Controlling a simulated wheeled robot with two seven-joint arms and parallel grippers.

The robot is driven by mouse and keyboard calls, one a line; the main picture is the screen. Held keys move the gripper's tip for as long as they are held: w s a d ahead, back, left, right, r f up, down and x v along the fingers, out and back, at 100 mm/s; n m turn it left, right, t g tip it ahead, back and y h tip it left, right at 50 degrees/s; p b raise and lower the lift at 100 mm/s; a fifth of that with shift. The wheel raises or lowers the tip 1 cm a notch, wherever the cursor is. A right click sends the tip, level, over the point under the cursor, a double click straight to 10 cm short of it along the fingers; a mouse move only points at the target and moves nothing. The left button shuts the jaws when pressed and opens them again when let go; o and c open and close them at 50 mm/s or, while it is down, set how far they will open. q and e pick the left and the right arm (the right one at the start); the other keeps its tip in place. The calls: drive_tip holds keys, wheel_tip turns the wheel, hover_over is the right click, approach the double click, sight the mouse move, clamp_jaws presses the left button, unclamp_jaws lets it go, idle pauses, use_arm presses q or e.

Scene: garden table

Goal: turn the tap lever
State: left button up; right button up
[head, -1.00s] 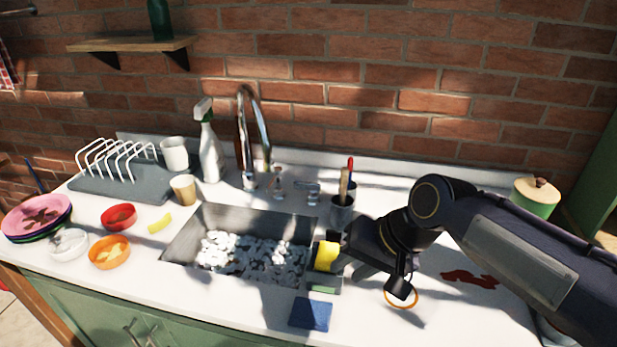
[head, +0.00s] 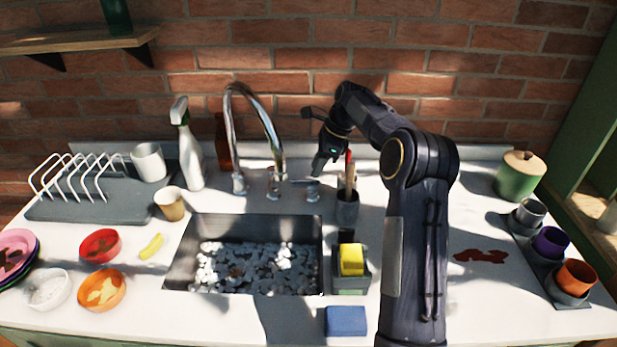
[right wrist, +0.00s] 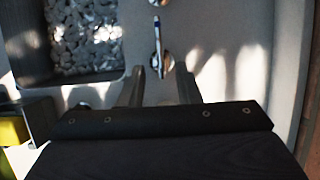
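The chrome tap (head: 252,115) arches over the sink from its back edge. A small chrome tap lever (head: 312,190) stands at the right end of the tap's base row. In the right wrist view, the lever (right wrist: 158,48) points up the picture, just ahead of the space between my fingers. My right gripper (head: 319,163) is just above and behind the lever, pointing down. In the right wrist view, its two dark fingers (right wrist: 160,80) are apart with nothing held between them. Contact with the lever cannot be told. My left gripper is out of view.
A utensil cup (head: 346,210) stands close to the right of the lever. The sink (head: 175,265) holds pale pebble-like pieces. A caddy with a yellow sponge (head: 352,259) sits right of it. A spray bottle (head: 191,155) stands left of the tap. The brick wall is close behind.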

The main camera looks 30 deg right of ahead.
sight(309, 180)
drive_tip(key=shift+x, duration=2.8)
drive_tip(key=shift+r, duration=0.1)
clamp_jaws()
